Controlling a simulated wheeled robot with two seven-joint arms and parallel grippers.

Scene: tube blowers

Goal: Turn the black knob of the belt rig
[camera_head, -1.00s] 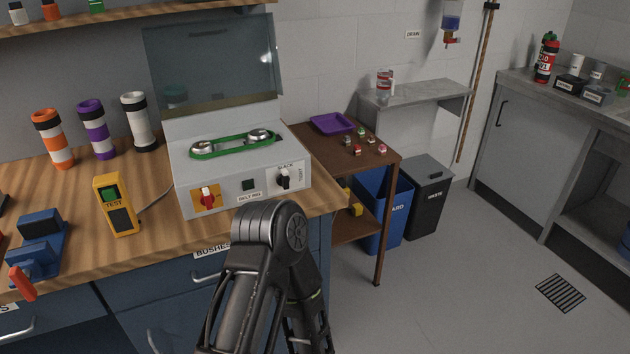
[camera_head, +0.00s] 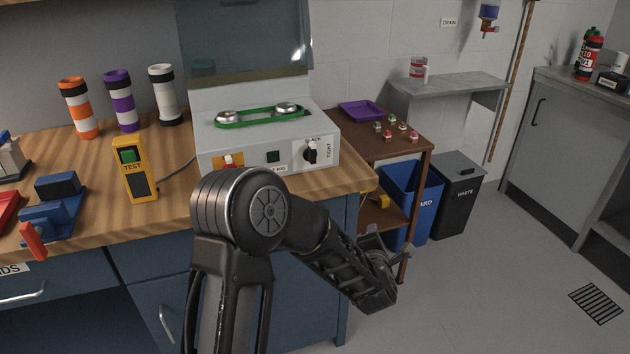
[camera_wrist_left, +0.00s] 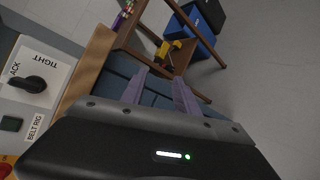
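The belt rig (camera_head: 212,155) is a grey box with a green belt (camera_head: 260,117) round two pulleys and a raised clear lid. Its black knob (camera_head: 310,152) sits at the right of the front face, by a label reading "TIGHT". The knob also shows at the left of the left wrist view (camera_wrist_left: 30,84). My left arm crosses in front of the rig. My left gripper (camera_head: 388,250) is past the bench's right end, below and right of the knob, apart from it. Its fingers (camera_wrist_left: 160,88) are spread and empty. My right gripper is not in view.
A red knob (camera_head: 228,160) is partly hidden behind my arm. A yellow tester (camera_head: 134,170) stands left of the rig. A brown side table (camera_head: 400,150) with a purple tray (camera_head: 361,110) is at the right, near blue (camera_head: 428,208) and black bins. Open floor lies right.

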